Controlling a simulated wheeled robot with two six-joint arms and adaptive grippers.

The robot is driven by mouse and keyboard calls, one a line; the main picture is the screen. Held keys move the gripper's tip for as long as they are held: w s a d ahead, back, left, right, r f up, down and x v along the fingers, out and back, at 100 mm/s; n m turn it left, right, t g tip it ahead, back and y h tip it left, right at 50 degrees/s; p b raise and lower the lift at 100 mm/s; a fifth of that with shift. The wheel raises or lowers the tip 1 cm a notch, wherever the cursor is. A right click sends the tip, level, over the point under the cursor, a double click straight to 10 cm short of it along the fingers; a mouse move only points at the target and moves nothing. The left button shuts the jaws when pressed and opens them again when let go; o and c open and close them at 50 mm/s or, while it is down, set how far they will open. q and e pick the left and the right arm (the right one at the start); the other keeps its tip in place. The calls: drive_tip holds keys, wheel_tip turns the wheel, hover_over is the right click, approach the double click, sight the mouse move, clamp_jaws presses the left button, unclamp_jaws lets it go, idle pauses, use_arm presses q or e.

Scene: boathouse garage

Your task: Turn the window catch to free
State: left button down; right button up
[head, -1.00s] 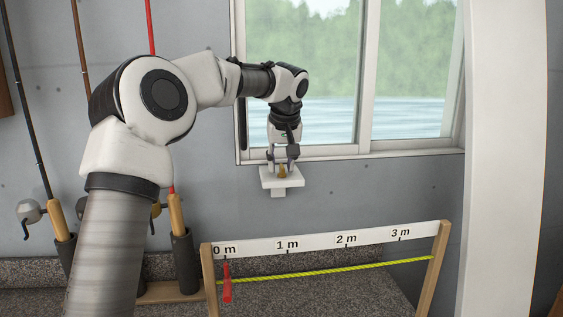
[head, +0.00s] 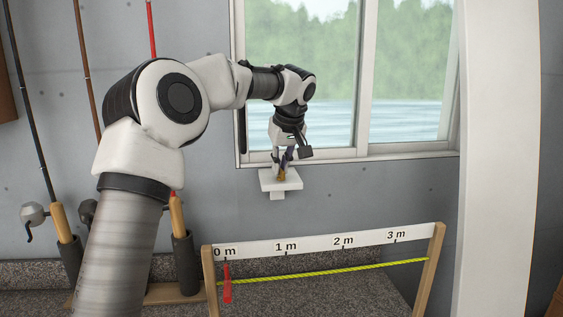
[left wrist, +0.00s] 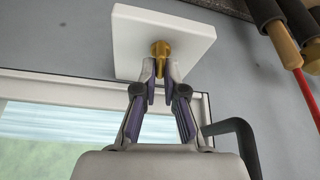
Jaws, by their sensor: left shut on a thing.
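The window catch, a small brass-coloured piece (head: 282,175), stands on a white block (head: 293,184) on the wall just below the window frame. My left gripper (head: 281,169) reaches down from above with its fingers shut on the catch. In the left wrist view the brass catch (left wrist: 160,49) sits between the two fingertips (left wrist: 160,68), in front of the white block (left wrist: 190,40). The fingers hide part of the catch, so I cannot tell its exact angle. My right gripper is not in view.
The window (head: 410,75) is behind my left arm. A wooden frame with a marked metre scale (head: 315,240) and a yellow rope (head: 330,272) stands below right. Fishing rods (head: 85,70) lean at the left. A white post (head: 500,160) stands at the right.

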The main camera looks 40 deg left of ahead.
use_arm(q)
drive_tip(key=n+g+p, duration=0.1)
drive_tip(key=n, duration=0.2)
drive_tip(key=shift+n+y+p, duration=0.3)
drive_tip(key=shift+p, duration=0.1)
drive_tip(key=n+g+p, duration=0.1)
drive_tip(key=n+p, duration=0.1)
drive_tip(key=n, duration=0.1)
drive_tip(key=shift+g+p, duration=0.3)
drive_tip(key=shift+g, duration=0.1)
drive_tip(key=n+g+p, duration=0.1)
drive_tip(key=n+p, duration=0.2)
drive_tip(key=n+g+h+p, duration=0.1)
drive_tip(key=n+p, duration=0.1)
drive_tip(key=n, duration=0.1)
drive_tip(key=shift+s+f+n+p, duration=0.1)
drive_tip(key=shift+s+n+p, duration=0.1)
drive_tip(key=shift+n+p, duration=0.15)
drive_tip(key=shift+f+n+g+h+p, duration=0.25)
drive_tip(key=shift+n+g+h+p, duration=0.15)
drive_tip(key=shift+n+p, duration=0.75)
drive_tip(key=c, duration=1.3)
unclamp_jaws()
drive_tip(key=shift+s, duration=0.1)
drive_tip(key=shift+o, duration=0.2)
drive_tip(key=shift+s+a, duration=0.1)
drive_tip(key=shift+a, duration=0.05)
drive_tip(key=shift+r, duration=0.1)
